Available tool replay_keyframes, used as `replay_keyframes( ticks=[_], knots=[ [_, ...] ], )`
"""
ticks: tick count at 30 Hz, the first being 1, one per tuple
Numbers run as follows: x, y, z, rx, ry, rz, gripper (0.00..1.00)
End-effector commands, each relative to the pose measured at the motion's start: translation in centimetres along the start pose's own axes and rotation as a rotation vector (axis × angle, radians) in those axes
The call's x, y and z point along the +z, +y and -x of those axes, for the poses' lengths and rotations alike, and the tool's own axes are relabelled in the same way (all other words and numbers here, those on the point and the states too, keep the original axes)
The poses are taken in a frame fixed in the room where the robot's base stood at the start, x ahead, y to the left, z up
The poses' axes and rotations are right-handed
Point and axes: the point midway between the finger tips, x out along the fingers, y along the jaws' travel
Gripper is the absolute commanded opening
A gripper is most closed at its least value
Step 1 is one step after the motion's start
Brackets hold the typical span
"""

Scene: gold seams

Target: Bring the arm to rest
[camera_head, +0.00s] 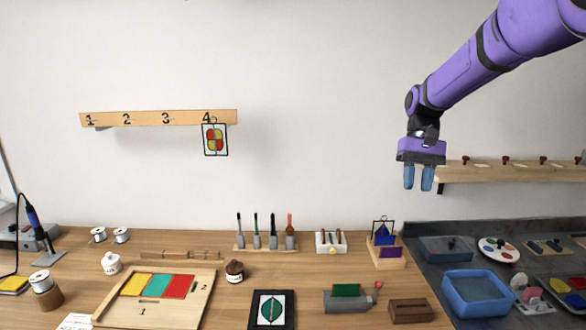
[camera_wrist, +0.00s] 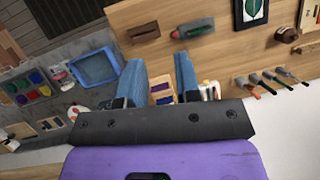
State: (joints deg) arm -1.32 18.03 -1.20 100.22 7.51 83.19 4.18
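My purple arm (camera_head: 465,68) reaches in from the upper right of the head view. My gripper (camera_head: 419,177) hangs in the air with its blue fingers pointing down, above the right part of the wooden bench and in front of the wall. The fingers are apart with nothing between them. In the wrist view my gripper (camera_wrist: 158,82) is also spread open and empty. Beyond its fingers, well apart from them, is a small wooden stand (camera_wrist: 162,91) with blue and purple pieces.
A numbered wooden rail (camera_head: 158,119) on the wall holds a small stained-glass panel (camera_head: 215,140) under 4. A wooden shelf (camera_head: 510,174) is right of my gripper. Below are the wooden stand (camera_head: 389,262), a blue tub (camera_head: 476,310) and a tool rack (camera_head: 266,248). The air around my gripper is clear.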

Motion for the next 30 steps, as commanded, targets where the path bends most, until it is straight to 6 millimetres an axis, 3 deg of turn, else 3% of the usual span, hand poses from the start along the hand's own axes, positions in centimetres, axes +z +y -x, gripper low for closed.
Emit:
replay_keyframes(
  ticks=[6,13,23,30],
  knots=[
    [6.4,0.8,1.9,0.006,0.146,0.023,0.31],
    [12.6,1.8,2.4,0.016,0.297,0.047,0.31],
    [20.8,3.3,0.9,0.035,0.513,0.081,0.31],
    [25.9,4.5,-1.6,0.053,0.671,0.106,0.31]
  ],
)
